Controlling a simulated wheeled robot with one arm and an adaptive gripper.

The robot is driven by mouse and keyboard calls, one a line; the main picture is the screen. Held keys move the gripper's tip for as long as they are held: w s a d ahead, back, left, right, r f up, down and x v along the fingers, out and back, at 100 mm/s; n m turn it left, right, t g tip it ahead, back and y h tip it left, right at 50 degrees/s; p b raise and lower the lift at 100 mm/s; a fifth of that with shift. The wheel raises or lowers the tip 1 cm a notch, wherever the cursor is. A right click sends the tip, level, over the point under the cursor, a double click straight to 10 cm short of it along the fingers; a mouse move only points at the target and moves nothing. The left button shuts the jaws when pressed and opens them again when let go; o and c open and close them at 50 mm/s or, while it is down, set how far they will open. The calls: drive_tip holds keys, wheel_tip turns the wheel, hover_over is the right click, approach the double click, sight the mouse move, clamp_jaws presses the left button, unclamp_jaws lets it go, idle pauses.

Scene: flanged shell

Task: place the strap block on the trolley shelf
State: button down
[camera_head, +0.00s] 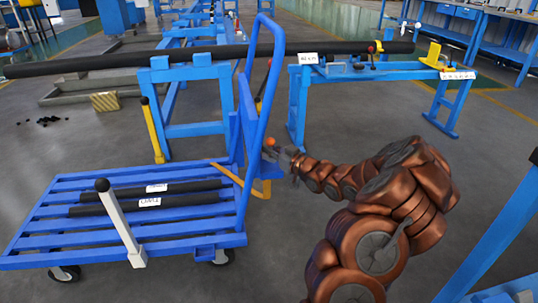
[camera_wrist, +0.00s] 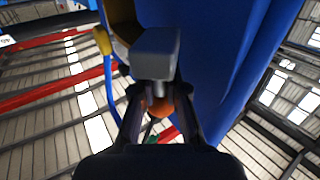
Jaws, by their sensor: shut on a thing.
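The strap block (camera_wrist: 156,55) is a grey block with an orange ball by it, held between my fingers in the wrist view. My gripper (camera_wrist: 158,100) is shut on it. In the head view my gripper (camera_head: 284,156) is beside the trolley's blue upright end, with the orange ball showing at its tip. The block is mostly too small to make out there. A small blue ledge (camera_head: 259,167) sticks out from that upright, close to my gripper; I take it for the trolley shelf. Whether the block touches it cannot be told.
The blue trolley (camera_head: 95,240) has a slatted deck with two dark bars (camera_head: 150,200) and a white post (camera_head: 122,222). Its tall blue handle (camera_head: 262,90) rises beside my gripper. A long dark pipe (camera_head: 110,63) lies across blue stands behind.

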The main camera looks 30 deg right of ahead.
sight(269, 144)
drive_tip(key=shift+w+d+f+b, duration=0.15)
drive_tip(key=shift+w+d, duration=0.25)
drive_tip(key=shift+w, duration=0.4)
drive_tip(key=shift+w+d+f+b, duration=0.15)
drive_tip(key=shift+w+d, duration=0.25)
drive_tip(key=shift+w, duration=0.4)
drive_tip(key=shift+f+b, duration=1)
drive_tip(key=shift+f, duration=0.6)
drive_tip(key=shift+f, duration=0.15)
drive_tip(key=c, duration=1.2)
unclamp_jaws()
drive_tip(key=shift+r, duration=0.2)
drive_tip(key=s+d+p, duration=0.2)
drive_tip(key=s+p, duration=0.1)
drive_tip(key=s, duration=0.8)
drive_tip(key=shift+s+d, duration=0.2)
drive_tip(key=shift+s, duration=0.15)
drive_tip(key=shift+r, duration=0.1)
